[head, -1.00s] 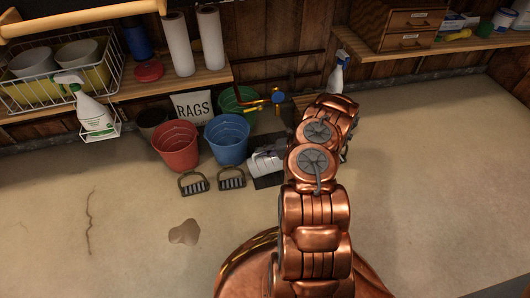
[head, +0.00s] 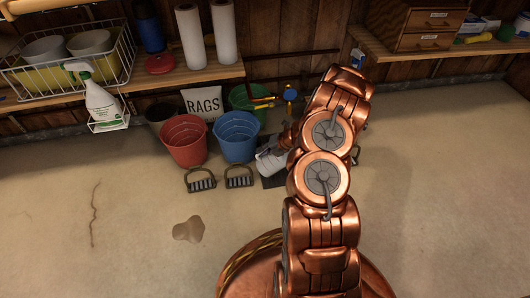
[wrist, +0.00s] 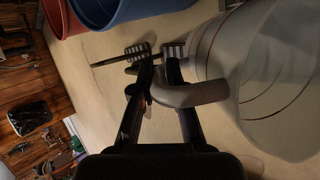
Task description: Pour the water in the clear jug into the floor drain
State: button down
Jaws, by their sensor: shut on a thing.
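The clear jug (wrist: 265,75) fills the right of the wrist view, a pale see-through body with a red line and thin ring marks. My gripper (wrist: 158,68) is shut on its grey handle (wrist: 195,92). In the head view the jug (head: 271,162) is held low, right of the blue bucket, and looks tilted; my arm hides part of it. I cannot make out the water in it. A dark square patch (head: 273,183) on the floor just below the jug may be the floor drain; the jug and arm partly cover it.
A red bucket (head: 184,143), a blue bucket (head: 237,138) and a green bucket (head: 240,98) stand near the wall with a rags bag (head: 204,103). A brown stain (head: 188,230) marks the floor. The floor at right is clear.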

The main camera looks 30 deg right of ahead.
aim_at(263, 160)
jog(key=shift+w+a+f+n+g+h+b, duration=0.15)
jog(key=shift+a+f+g+h+b, duration=0.4)
jog(key=shift+b, duration=0.55)
jog(key=shift+w+a+f+n+g+h+b, duration=0.1)
jog(key=shift+a+f+n+g+h+b, duration=0.1)
jog(key=shift+h+b, duration=0.75)
jog(key=shift+d+f+g+h, duration=0.2)
jog(key=shift+f+g+h, duration=0.05)
jog(key=shift+f+h, duration=0.4)
jog(key=shift+s+d+f+n+g+h, duration=0.15)
jog(key=shift+f+n+g+h, duration=0.3)
jog(key=shift+f+h, duration=0.65)
jog(key=shift+s+d+f+g+h, duration=0.15)
jog(key=shift+f+g+h, duration=0.1)
jog(key=shift+f+h, duration=0.15)
jog(key=shift+w+d+f+g+h, duration=0.1)
jog(key=shift+d+f+g+h, duration=0.1)
jog(key=shift+f+h, duration=0.15)
jog(key=shift+r, duration=0.15)
